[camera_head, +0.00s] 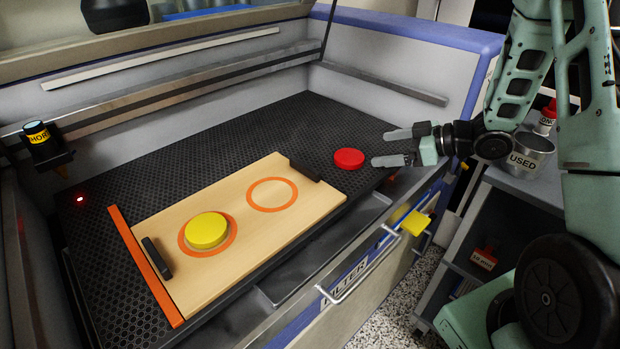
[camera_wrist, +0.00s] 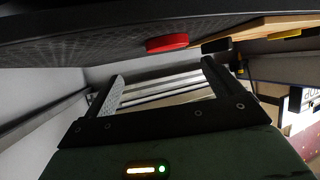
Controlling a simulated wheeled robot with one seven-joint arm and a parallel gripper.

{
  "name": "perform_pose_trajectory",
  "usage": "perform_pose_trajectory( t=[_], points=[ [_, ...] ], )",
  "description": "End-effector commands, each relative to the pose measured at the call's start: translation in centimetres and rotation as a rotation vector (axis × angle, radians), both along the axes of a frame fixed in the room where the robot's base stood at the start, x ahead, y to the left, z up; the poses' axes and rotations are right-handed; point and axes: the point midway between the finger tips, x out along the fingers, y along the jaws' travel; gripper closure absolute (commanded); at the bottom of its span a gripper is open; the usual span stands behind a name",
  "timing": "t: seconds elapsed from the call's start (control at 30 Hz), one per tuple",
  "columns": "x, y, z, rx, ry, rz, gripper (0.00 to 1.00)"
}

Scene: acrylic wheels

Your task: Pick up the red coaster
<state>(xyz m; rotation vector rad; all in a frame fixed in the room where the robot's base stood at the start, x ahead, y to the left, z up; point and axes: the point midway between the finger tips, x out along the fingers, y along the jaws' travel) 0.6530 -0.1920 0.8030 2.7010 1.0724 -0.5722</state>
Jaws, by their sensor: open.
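The red coaster (camera_head: 349,158) is a small round disc lying flat on the black perforated bed, just right of the wooden board's far right corner. It also shows in the wrist view (camera_wrist: 167,43), above the space between the fingers. My gripper (camera_head: 388,147) is open and empty, a little to the right of the coaster, with its two fingers pointing left towards it. The fingers also show in the wrist view (camera_wrist: 163,80). Gripper and coaster look apart. A yellow disc (camera_head: 207,231) sits on the wooden board (camera_head: 230,201) inside an orange ring.
A second orange ring (camera_head: 272,194) on the board is empty. A black block (camera_head: 304,169) stands at the board's right end, close to the coaster. The machine's front edge with a yellow knob (camera_head: 415,223) lies below my gripper.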

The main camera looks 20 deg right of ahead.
Motion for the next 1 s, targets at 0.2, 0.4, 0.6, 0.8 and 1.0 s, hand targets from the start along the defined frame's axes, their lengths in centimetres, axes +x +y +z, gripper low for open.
perform_pose_trajectory(
  t=[0.2,0.4,0.6,0.8,1.0],
  points=[
    [-0.4,0.0,-1.3,0.045,-0.006,0.023,0.09],
    [1.0,1.5,-2.0,0.043,-0.008,0.024,0.09],
    [2.7,3.7,-3.2,0.043,-0.007,0.025,0.09],
    [3.7,4.6,-3.6,0.042,-0.008,0.022,0.09],
    [3.7,4.6,-3.6,0.042,-0.007,0.021,0.09]
  ],
)
